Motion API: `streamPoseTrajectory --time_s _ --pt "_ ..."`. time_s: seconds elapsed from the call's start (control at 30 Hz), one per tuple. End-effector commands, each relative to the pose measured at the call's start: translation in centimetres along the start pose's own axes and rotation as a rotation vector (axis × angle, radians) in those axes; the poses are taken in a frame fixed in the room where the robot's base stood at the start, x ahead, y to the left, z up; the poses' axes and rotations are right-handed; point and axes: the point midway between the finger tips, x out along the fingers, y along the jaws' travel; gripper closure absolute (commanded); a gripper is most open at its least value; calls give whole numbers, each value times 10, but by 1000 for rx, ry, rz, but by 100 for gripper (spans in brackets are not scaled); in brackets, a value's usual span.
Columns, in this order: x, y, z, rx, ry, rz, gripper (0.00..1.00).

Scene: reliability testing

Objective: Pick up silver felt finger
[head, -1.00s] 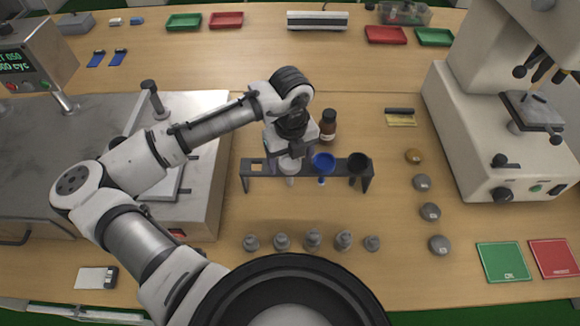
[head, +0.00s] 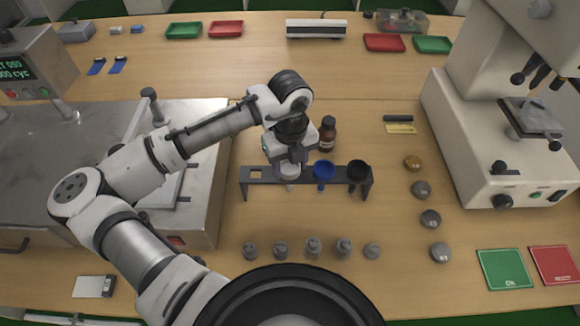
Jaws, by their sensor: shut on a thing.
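My gripper (head: 289,163) points down over the dark rack (head: 306,178) in the middle of the table. It is shut on a silver-grey piece, the silver felt finger (head: 289,172), which sits at a rack position left of the blue one. Its lower tip shows below the rack top. The gripper's fingers hide much of its upper part. A blue finger (head: 324,169) and a black finger (head: 358,170) stand in the rack to the right. The rack's leftmost square hole (head: 256,174) is empty.
A brown bottle (head: 327,134) stands close behind the rack. Several grey weights (head: 312,247) line up in front of it. The steel machine (head: 205,200) is at left, a white microscope-like instrument (head: 485,150) at right. Bare table lies between rack and weights.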

Motion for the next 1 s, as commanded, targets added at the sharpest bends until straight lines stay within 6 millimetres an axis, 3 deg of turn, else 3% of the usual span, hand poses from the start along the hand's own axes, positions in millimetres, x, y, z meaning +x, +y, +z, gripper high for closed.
streamPoseTrajectory --time_s 0.27,0.8,1.0 --pt "-41 -1 0 1 -3 0 88" --pt "-164 -1 0 2 -3 0 88" --pt "-187 0 0 0 -2 2 88"
